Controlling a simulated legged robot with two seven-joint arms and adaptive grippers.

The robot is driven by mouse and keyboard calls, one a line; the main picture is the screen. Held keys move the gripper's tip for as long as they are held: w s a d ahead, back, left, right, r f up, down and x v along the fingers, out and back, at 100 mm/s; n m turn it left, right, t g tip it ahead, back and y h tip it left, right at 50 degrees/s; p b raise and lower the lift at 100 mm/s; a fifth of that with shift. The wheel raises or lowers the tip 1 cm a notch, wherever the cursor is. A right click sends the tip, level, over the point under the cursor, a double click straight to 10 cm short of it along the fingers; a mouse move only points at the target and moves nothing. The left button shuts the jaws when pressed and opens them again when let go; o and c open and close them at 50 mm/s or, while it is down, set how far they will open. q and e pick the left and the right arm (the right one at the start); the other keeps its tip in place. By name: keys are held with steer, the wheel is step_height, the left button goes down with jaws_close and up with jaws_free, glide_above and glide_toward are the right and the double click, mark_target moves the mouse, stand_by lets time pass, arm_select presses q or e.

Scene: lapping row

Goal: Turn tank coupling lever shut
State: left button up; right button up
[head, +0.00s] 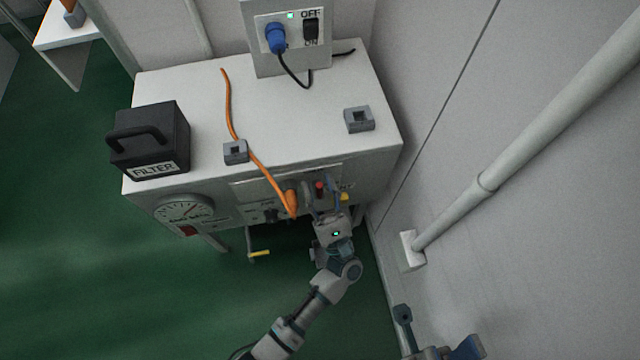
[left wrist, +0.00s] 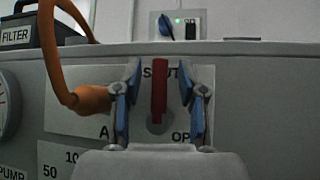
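The red coupling lever (left wrist: 159,90) stands upright on the front panel in the left wrist view. Its top points to the partly covered "SHUT" label (left wrist: 150,72); a partly hidden label beginning "OP" (left wrist: 181,137) is at its lower right. My left gripper (left wrist: 159,98) is open, one blue-padded finger on each side of the lever, with gaps visible on both sides. In the head view my left gripper (head: 328,200) is at the cabinet front, near the small red lever (head: 320,187). My right gripper (head: 436,335) is open and empty at the bottom edge.
An orange hose (head: 229,105) crosses the cabinet top to an orange plug (left wrist: 91,98) close to my left finger. A black filter box (head: 150,140), a grey block (head: 359,118) and a switch panel (head: 290,35) stand on top. A wall pipe (head: 540,135) is at right.

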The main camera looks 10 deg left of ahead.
arm_select(q)
steer(key=shift+r, duration=0.2)
steer(key=shift+s+d+f, duration=0.15)
steer(key=shift+s+f, duration=0.05)
steer(key=shift+f, duration=0.05)
steer(key=v, duration=1.1)
steer(key=shift+f, duration=0.35)
